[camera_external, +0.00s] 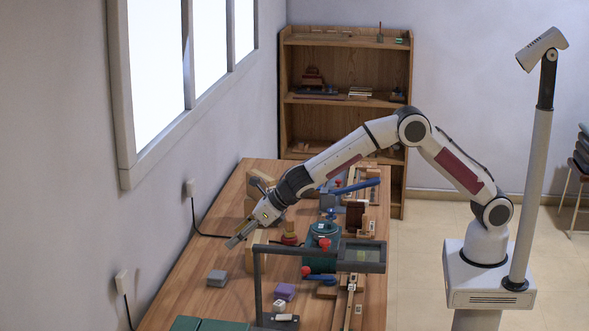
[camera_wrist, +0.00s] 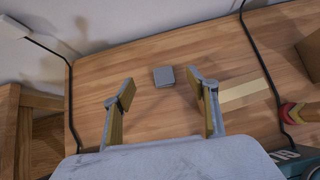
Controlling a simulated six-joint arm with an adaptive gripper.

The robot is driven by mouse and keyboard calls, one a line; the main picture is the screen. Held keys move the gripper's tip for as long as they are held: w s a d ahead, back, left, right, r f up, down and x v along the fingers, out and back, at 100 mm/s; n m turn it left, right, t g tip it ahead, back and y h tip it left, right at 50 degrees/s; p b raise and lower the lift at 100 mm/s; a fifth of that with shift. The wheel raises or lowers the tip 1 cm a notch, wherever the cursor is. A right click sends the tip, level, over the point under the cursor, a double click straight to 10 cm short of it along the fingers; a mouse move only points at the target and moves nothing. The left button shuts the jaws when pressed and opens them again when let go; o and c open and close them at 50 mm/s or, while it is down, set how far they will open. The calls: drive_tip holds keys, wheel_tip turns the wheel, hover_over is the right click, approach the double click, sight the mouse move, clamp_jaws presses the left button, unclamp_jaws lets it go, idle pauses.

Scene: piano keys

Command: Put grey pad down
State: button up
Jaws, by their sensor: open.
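The grey pad (camera_external: 217,278) is a small square block lying flat on the wooden table, toward the window side. In the wrist view the grey pad (camera_wrist: 163,76) lies beyond the fingertips, between the two fingers' lines and apart from both. My gripper (camera_external: 243,236) is open and empty above the table, tilted down toward the left. In the wrist view my gripper (camera_wrist: 162,92) shows its two fingers spread wide with bare table between them.
A purple block (camera_external: 284,292), a green cylinder (camera_external: 321,247) and a dark frame (camera_external: 361,256) stand right of the pad. A green box (camera_external: 207,324) is at the near edge. Table around the pad is clear. Black cables (camera_wrist: 68,100) run at the sides.

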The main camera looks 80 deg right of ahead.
approach(221, 275)
drive_tip(key=shift+w+d+f, duration=0.1)
drive_tip(key=shift+w+f, duration=0.25)
drive_tip(key=shift+f, duration=0.35)
drive_tip(key=shift+w, duration=0.1)
drive_tip(key=shift+x, duration=1.2)
drive_tip(key=shift+w+f, duration=0.1)
drive_tip(key=shift+x, duration=2.45)
drive_tip(key=shift+w, duration=0.1)
drive_tip(key=shift+c, duration=0.3)
drive_tip(key=c, duration=1.1)
drive_tip(key=shift+r, duration=0.25)
drive_tip(key=shift+c, duration=0.2)
